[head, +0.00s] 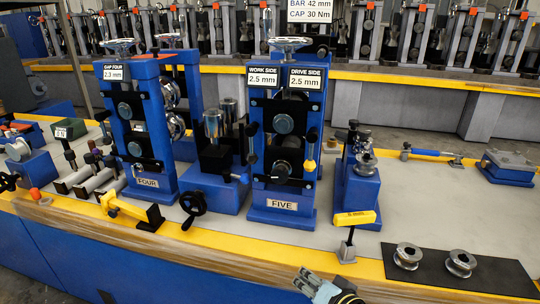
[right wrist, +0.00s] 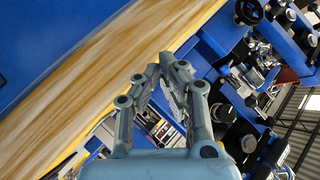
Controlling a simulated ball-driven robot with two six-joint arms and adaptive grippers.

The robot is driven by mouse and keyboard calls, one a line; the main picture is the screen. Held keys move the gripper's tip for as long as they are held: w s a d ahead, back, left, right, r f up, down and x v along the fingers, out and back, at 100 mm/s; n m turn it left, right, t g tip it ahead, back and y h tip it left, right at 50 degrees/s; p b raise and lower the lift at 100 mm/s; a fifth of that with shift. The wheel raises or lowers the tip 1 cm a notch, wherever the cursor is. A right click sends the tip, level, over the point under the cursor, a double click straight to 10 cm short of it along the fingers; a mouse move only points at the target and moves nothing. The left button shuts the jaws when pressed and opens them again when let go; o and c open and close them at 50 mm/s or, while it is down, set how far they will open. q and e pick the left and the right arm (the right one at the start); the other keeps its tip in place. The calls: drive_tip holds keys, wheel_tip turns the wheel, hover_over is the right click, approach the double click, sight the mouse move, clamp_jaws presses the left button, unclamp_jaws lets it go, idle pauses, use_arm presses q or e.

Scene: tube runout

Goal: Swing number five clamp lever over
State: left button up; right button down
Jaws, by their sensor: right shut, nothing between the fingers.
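The blue roll stand marked FIVE (head: 283,206) stands upright in the middle of the head view. A small lever with a yellow end (head: 310,165) hangs at its right post, and a dark lever (head: 251,140) sits at its left post. I cannot tell for sure which is the clamp lever. My right gripper (head: 306,279) is at the bottom edge of the head view, in front of the bench and well apart from the stand. In the right wrist view its fingertips (right wrist: 160,64) are together with nothing between them. My left gripper is not in view.
Stand FOUR (head: 148,182) is at the left. A black handwheel (head: 193,204) sticks out between the stands. A yellow T-handled tool (head: 354,218) stands near the front edge, beside a black mat (head: 430,281) with two metal rolls. The bench right of stand FIVE has bare grey room.

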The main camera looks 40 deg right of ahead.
sight(252, 144)
use_arm(q)
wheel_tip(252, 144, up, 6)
drive_tip(key=p, duration=0.4)
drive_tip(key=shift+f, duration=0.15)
use_arm(e)
drive_tip(key=w+d+r+m+t+h, duration=0.1)
drive_tip(key=w+r+m, duration=0.2)
drive_tip(key=r, duration=0.8)
drive_tip(key=w+d+r+m+t+h, duration=0.2)
drive_tip(key=w+r+m, duration=0.1)
drive_tip(key=r, duration=0.8)
drive_tip(key=shift+m, duration=0.9)
drive_tip(key=shift+r, duration=0.1)
drive_tip(key=b+x, duration=0.1)
drive_tip(key=x, duration=0.9)
drive_tip(key=shift+w, duration=0.15)
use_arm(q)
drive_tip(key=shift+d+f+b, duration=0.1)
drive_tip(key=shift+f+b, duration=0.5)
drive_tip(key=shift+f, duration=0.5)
use_arm(e)
drive_tip(key=shift+w+a+f, duration=0.15)
drive_tip(key=shift+w+a, duration=0.35)
drive_tip(key=shift+w, duration=0.3)
drive_tip(key=shift+w+a+f, duration=0.2)
drive_tip(key=shift+w+a, duration=0.3)
drive_tip(key=shift+w, duration=0.3)
